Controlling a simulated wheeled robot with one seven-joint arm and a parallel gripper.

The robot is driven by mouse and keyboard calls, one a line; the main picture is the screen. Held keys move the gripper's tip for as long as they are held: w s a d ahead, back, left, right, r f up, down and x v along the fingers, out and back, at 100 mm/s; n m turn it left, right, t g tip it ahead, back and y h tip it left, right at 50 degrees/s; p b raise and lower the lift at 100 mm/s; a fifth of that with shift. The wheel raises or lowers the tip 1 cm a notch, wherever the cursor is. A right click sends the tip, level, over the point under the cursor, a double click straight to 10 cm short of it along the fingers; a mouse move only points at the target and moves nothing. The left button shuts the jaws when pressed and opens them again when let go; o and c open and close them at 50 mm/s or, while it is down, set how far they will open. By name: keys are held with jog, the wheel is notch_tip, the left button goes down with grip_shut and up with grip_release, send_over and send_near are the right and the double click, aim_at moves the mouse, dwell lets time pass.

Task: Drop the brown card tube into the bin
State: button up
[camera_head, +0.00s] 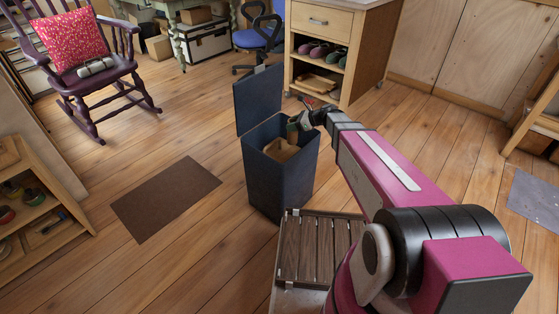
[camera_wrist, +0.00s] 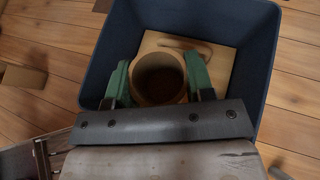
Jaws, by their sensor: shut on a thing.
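The brown card tube (camera_wrist: 160,84) stands between the two green fingers of my gripper (camera_wrist: 158,76) in the wrist view, its open end facing the camera. My gripper is shut on it. The bin (camera_wrist: 101,62) is dark blue, and its walls surround the tube and fingers in this view. In the head view the bin (camera_head: 264,184) stands on the floor with its lid (camera_head: 258,98) up, and my gripper (camera_head: 297,125) is at its opening.
A pale wooden piece with a curved handle (camera_wrist: 218,60) lies inside the bin. A slatted wooden stand (camera_head: 312,250) is in front of the bin. A wooden cabinet (camera_head: 322,24) stands behind it. A brown mat (camera_head: 166,198) lies on open floor to the left.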

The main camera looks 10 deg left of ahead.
aim_at(293, 134)
jog(key=shift+f, duration=2.85)
jog(key=o, duration=1)
jog(key=shift+d, duration=0.1)
jog(key=v, duration=1)
jog(key=shift+s+d+r, duration=0.1)
jog(key=shift+d+r, duration=0.1)
jog(key=shift+d, duration=0.1)
